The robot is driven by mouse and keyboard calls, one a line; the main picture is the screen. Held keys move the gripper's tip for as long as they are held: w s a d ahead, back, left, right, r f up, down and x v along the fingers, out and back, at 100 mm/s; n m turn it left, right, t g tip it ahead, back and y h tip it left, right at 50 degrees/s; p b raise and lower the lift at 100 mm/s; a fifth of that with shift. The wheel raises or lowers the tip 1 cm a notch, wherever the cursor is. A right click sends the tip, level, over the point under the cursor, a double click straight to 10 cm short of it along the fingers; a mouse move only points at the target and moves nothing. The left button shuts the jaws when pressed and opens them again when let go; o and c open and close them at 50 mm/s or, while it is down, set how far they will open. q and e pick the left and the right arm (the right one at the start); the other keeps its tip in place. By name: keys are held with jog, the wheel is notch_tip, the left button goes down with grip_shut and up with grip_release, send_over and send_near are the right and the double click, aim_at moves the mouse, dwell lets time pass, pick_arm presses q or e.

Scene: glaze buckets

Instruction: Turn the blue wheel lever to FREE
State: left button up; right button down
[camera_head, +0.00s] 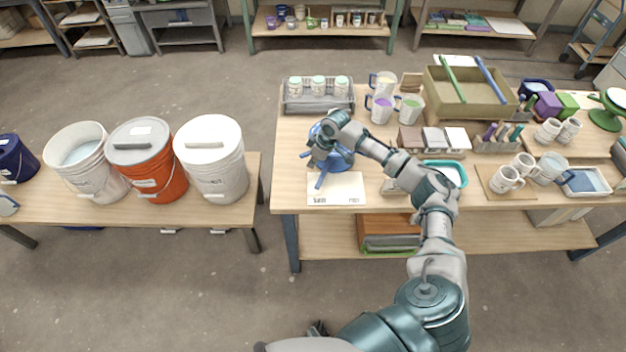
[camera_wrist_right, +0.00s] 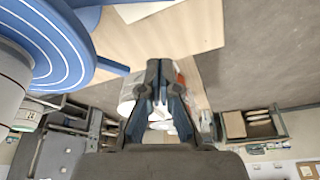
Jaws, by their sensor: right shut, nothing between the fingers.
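The blue wheel (camera_head: 342,160) stands at the left end of the right table, partly hidden by my right arm and gripper. The card bears two dark words too small to read surely. My right gripper (camera_head: 317,160) is at the left side of the wheel, shut and empty. In the right wrist view, the wheel (camera_wrist_right: 45,45) fills the upper left. The lever (camera_wrist_right: 112,66) ends left of the shut fingertips (camera_wrist_right: 165,68), apparently apart from them. My left gripper is not seen.
A rack of jars (camera_head: 318,103) stands behind the wheel, with mugs (camera_head: 380,108) to its right. A teal-rimmed tray (camera_head: 449,172) lies right of my forearm. Buckets (camera_head: 212,165) stand on a separate left table, across a floor gap.

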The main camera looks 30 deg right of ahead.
jog(key=x, duration=1)
jog(key=shift+a+f+b, duration=0.1)
jog(key=shift+a+b, duration=0.2)
jog(key=shift+a, duration=0.05)
jog(key=s+d+p, duration=0.1)
jog(key=s+d, duration=0.1)
jog(key=d, duration=0.1)
jog(key=shift+s, duration=0.35)
jog(key=shift+s+d, duration=0.15)
jog(key=shift+s, duration=0.15)
jog(key=shift+w+a, duration=0.1)
jog(key=shift+a, duration=0.2)
jog(key=shift+s+d+n, duration=0.3)
jog(key=shift+s+n, duration=0.1)
jog(key=shift+s, duration=0.1)
jog(key=s+d+n, duration=0.2)
jog(key=d, duration=0.1)
jog(key=s+d+n+g+y, duration=0.1)
jog(key=s+d+n, duration=0.2)
jog(key=shift+s, duration=0.1)
jog(key=d, duration=0.1)
jog(key=s+d, duration=0.1)
jog(key=d, duration=0.1)
jog(key=shift+s+d+n+g, duration=0.1)
jog(key=shift+s+n+g, duration=0.2)
jog(key=shift+s+d, duration=0.1)
jog(key=shift+d, duration=0.55)
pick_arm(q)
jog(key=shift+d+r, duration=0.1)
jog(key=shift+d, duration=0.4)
